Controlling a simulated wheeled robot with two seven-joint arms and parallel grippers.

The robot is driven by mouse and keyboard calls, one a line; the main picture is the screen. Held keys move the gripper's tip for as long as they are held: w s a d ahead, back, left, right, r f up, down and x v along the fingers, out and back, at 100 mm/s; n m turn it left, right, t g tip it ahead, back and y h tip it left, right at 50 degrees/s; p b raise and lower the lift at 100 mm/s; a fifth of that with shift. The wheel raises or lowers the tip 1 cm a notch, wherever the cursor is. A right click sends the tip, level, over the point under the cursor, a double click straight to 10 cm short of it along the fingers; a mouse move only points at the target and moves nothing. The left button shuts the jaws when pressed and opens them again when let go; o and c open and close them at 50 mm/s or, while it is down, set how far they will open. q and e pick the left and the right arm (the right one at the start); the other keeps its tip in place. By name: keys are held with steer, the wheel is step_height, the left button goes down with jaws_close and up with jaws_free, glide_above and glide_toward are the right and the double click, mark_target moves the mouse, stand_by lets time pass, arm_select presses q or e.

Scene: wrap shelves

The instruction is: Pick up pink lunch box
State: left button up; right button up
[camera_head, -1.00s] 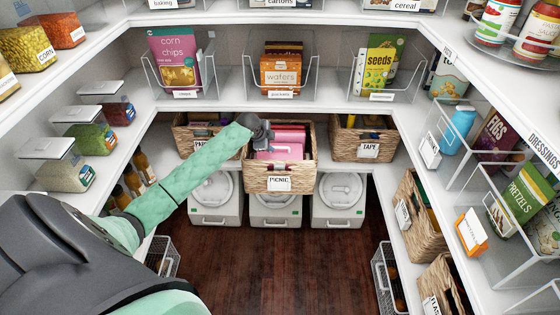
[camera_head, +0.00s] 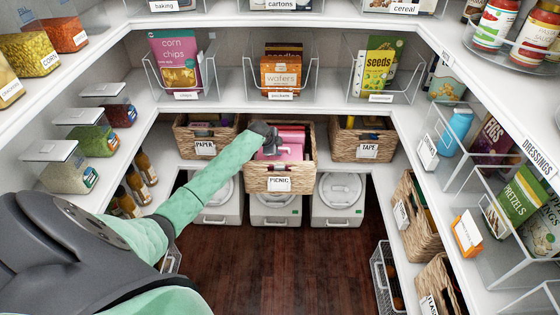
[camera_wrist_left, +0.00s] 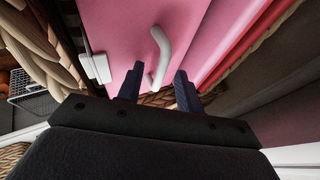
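The pink lunch box (camera_head: 292,151) sits in the wicker basket labelled PICNIC (camera_head: 279,185) on the back lower shelf. My left gripper (camera_head: 271,145) reaches down into the basket at the lunch box's left part. The left wrist view shows the pink face of the lunch box (camera_wrist_left: 120,35) and its white curved handle (camera_wrist_left: 162,50). The two dark fingers of the left gripper (camera_wrist_left: 158,84) are apart, with the handle's near end between their tips. I cannot tell whether they touch it. My right gripper is not in view.
A PAPER basket (camera_head: 204,149) stands to the left and a TAPE basket (camera_head: 368,152) to the right. A shelf with clear bins (camera_head: 280,80) hangs above. White lidded containers (camera_head: 338,195) stand below. The wooden floor (camera_head: 280,255) is clear in the middle.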

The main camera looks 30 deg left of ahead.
arm_select(q)
jaws_close()
